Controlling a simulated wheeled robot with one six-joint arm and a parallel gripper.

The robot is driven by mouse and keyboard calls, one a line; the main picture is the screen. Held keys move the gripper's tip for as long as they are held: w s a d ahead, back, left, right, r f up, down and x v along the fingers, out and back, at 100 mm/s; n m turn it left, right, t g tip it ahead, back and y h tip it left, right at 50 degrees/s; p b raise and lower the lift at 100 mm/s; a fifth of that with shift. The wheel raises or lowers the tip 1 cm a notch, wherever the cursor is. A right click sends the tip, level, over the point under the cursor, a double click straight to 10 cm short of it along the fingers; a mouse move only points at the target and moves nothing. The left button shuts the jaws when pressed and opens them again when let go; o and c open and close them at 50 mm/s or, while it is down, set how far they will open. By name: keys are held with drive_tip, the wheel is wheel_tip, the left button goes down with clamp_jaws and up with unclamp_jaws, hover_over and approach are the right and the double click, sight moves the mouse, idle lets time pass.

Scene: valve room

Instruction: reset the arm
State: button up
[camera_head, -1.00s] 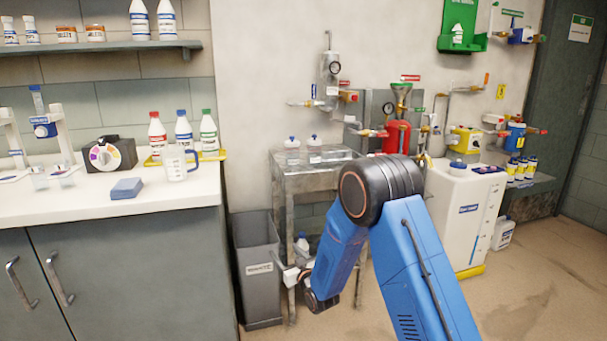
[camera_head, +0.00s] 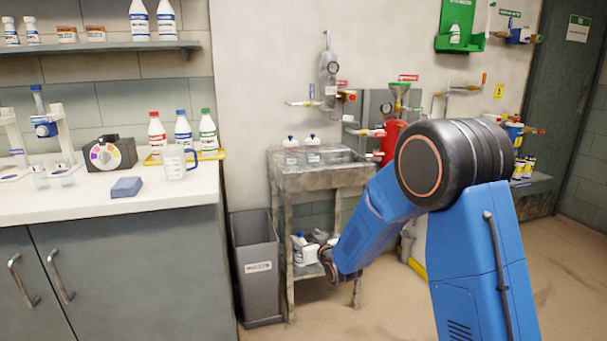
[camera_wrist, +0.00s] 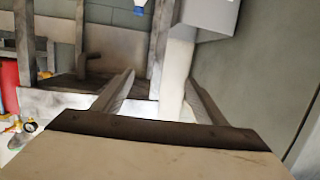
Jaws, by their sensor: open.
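My gripper (camera_head: 322,254) hangs low in the head view, in front of the metal stand (camera_head: 320,178) and near its lower shelf. My blue arm bends at a black elbow joint and slopes down to the left to the wrist. In the wrist view, the two fingers of my gripper (camera_wrist: 160,78) are spread apart with nothing visibly held. A pale surface shows beyond them; I cannot tell what it is. The fingertips are hard to make out in the head view.
A grey bin (camera_head: 257,268) stands just left of the stand. A white bottle (camera_head: 303,250) is on the stand's lower shelf, close to my gripper. The counter (camera_head: 110,203) is at left. My elbow hides much of the right-side equipment. Floor is clear at lower right.

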drive_tip(key=s+d+r+m+g+h, duration=0.1)
drive_tip(key=s+d+r+g+h, duration=0.1)
drive_tip(key=s+d+r, duration=0.6)
drive_tip(key=s+d+r+m+g+h, duration=0.1)
drive_tip(key=s+d+r+g+h, duration=0.15)
drive_tip(key=s+d, duration=0.8)
drive_tip(key=s+d+m+g, duration=0.1)
drive_tip(key=s+d, duration=0.3)
drive_tip(key=s, duration=1.3)
drive_tip(key=s+d+m+g+h, duration=0.1)
drive_tip(key=s+d+g, duration=0.3)
drive_tip(key=s, duration=1.4)
drive_tip(key=shift+d+m, duration=0.4)
drive_tip(key=shift+d, duration=0.15)
drive_tip(key=shift+w+a+h, duration=0.1)
drive_tip(key=shift+h, duration=0.15)
